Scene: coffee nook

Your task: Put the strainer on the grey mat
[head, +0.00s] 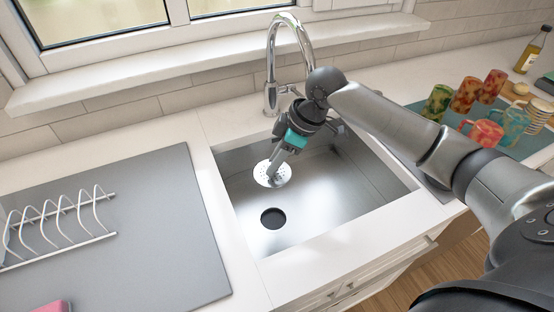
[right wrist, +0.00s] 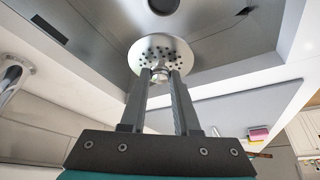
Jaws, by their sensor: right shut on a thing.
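The strainer is a round metal disc with small holes; it shows in the head view (head: 264,176) and the right wrist view (right wrist: 152,47). My right gripper (head: 274,170) is shut on the strainer's central knob, and its fingertips also show in the right wrist view (right wrist: 160,74). The strainer is over the sink basin, behind and apart from the dark drain hole (head: 273,218); its exact height is hard to tell. The grey mat (head: 165,225) lies flat on the counter left of the sink. My left gripper is not in view.
A white wire rack (head: 62,237) and a pink sponge (head: 50,307) are on the grey mat's left part; its right part is clear. The chrome faucet (head: 271,70) rises behind the sink (head: 330,205). Several colourful mugs (head: 438,102) stand on a teal mat at right.

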